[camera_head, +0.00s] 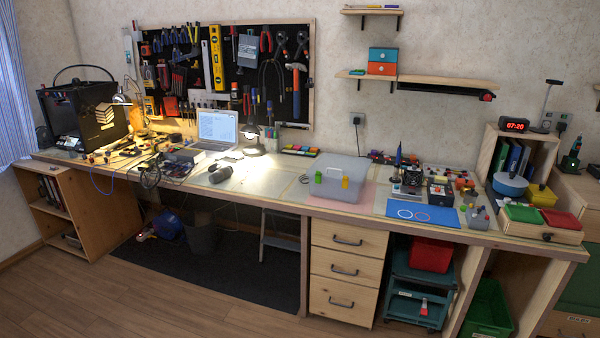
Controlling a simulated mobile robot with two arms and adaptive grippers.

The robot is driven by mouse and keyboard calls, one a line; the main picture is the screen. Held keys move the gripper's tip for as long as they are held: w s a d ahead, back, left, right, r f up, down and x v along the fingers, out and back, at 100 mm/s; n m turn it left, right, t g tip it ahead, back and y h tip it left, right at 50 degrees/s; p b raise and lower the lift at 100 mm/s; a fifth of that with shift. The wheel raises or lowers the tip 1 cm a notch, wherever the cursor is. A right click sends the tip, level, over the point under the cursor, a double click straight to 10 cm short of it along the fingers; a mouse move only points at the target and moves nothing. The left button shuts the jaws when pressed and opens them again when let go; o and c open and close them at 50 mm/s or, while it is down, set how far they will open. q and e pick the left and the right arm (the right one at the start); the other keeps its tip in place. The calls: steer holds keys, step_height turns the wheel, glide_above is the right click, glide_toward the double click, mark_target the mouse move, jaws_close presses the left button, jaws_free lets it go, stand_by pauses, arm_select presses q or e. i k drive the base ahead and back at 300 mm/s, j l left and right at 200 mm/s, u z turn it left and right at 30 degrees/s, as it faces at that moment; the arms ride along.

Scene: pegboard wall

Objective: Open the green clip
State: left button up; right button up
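A grey translucent lidded box (336,170) stands on the workbench, right of the middle. The green clip looks upright against the box front. It is too small to tell whether it is fastened. Neither of my grippers shows in the head view.
The box stands partly on a pink mat (368,196). A blue mat (422,213) with two rings lies to its right. A lit desk lamp (254,141), laptop (217,128) and black cylinder (220,174) are to its left. Drawers (345,265) are below. The floor in front is clear.

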mark_target(318, 174)
steer(key=i+j+u, duration=0.2)
steer(key=i, duration=0.55)
steer(key=i+u, duration=0.15)
steer(key=i, duration=0.65)
